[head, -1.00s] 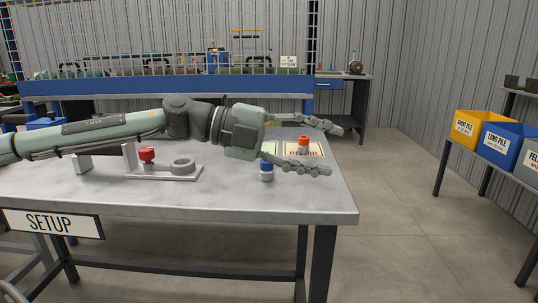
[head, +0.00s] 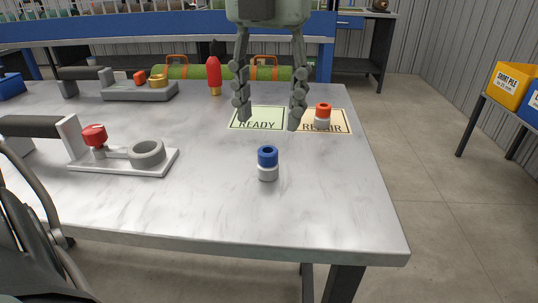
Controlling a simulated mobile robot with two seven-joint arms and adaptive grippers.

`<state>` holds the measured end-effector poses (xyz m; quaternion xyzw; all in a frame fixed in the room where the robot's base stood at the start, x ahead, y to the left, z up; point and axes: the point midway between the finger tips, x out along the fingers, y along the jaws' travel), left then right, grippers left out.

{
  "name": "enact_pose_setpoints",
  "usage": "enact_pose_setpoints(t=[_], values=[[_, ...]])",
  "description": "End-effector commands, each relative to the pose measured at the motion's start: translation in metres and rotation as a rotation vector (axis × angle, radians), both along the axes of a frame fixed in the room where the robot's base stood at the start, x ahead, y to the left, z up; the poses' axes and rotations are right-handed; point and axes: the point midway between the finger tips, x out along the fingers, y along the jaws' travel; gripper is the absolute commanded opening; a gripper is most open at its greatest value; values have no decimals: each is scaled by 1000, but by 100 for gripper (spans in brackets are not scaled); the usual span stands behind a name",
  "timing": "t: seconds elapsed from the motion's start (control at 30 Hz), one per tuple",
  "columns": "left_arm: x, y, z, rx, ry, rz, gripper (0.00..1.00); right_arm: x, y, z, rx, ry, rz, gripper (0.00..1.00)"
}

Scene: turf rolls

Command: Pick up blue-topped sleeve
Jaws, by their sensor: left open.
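The blue-topped sleeve (head: 267,164) stands upright on the metal table (head: 215,205), right of the middle, with a blue ring top on a white base. My left gripper (head: 270,122) points downward, open and empty, with its two fingers spread. In the picture it is above the sleeve, over the READY mat, apart from the sleeve. My right gripper is not in view.
An orange-topped sleeve (head: 322,117) stands on the REPAIR mat (head: 342,124). The READY mat (head: 240,122) looks bare. A grey fixture with a red knob (head: 94,136) sits left. A red-and-yellow tool (head: 214,75) and a green roll (head: 190,72) are behind. Table around the sleeve is clear.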

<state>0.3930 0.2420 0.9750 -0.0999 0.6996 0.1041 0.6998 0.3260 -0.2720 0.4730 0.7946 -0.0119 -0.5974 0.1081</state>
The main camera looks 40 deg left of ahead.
Motion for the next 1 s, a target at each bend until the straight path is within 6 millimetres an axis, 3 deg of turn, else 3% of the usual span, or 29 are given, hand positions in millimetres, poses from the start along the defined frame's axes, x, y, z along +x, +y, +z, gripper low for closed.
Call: enact_pose_setpoints(t=[0.4,0.7,1.0], values=[[-1,0,-56,-6,1,-1,49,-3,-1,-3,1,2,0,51],[0,0,-62,-6,-2,1,49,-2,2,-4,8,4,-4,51],[0,0,-62,-6,-2,0,13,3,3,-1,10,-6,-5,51]])
